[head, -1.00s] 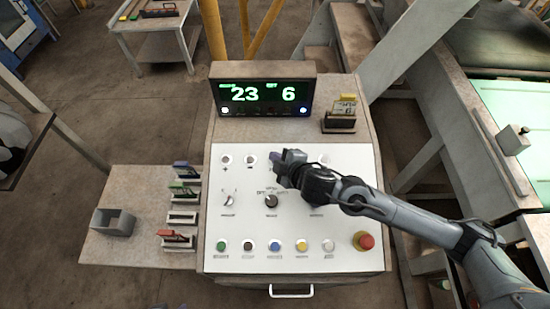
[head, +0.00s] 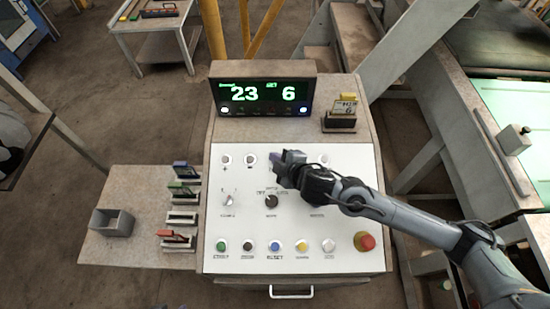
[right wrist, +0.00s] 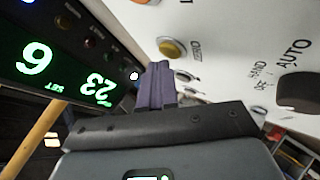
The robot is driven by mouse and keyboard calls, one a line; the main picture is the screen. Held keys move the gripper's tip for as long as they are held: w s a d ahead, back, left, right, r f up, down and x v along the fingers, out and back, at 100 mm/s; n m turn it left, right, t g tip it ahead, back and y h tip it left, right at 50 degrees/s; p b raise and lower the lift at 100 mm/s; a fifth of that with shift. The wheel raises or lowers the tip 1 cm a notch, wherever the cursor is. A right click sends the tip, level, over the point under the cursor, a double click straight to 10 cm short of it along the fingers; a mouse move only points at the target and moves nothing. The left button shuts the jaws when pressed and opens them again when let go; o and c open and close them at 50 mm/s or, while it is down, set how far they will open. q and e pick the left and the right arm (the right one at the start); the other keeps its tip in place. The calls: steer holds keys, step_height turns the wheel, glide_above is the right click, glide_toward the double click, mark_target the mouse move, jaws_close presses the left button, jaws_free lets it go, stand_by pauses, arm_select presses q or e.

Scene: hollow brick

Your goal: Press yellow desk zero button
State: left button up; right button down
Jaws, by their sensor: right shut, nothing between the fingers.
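The white desk panel (head: 345,225) fills the middle of the head view. My right gripper (head: 279,166) is over its upper row of controls, shut and empty. Its closed fingers (right wrist: 159,85) show in the right wrist view. A yellow button (right wrist: 172,48) with a small label stands just beyond the fingertips there, and I see a gap between them in the picture. My gripper and arm hide that part of the panel in the head view. Another yellow button (head: 302,246) sits in the bottom row, its label too small to read. My left gripper is out of view.
A display box (head: 263,97) reading 23 and 6 stands behind the panel. A selector knob (head: 271,201) is below my gripper, and a red mushroom button (head: 365,241) is at lower right. A side shelf (head: 137,250) with card holders and a grey bin (head: 112,222) is left.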

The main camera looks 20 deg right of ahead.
steer(key=shift+w+f, duration=0.1)
steer(key=shift+f, duration=0.3)
stand_by(0.4)
steer(key=shift+r, duration=0.1)
steer(key=shift+s+r+p, duration=0.2)
steer(key=shift+r+p, duration=0.25)
steer(key=shift+r, duration=0.25)
steer(key=shift+r, duration=0.1)
steer(key=shift+s+a+r+p, duration=0.1)
steer(key=shift+s+r+p, duration=0.05)
steer(key=shift+r+p, duration=0.4)
steer(key=r+p, duration=0.1)
steer(key=s+r+p, duration=0.1)
steer(key=r+p, duration=0.1)
steer(key=shift+a+r, duration=0.2)
steer(key=shift+r, duration=0.05)
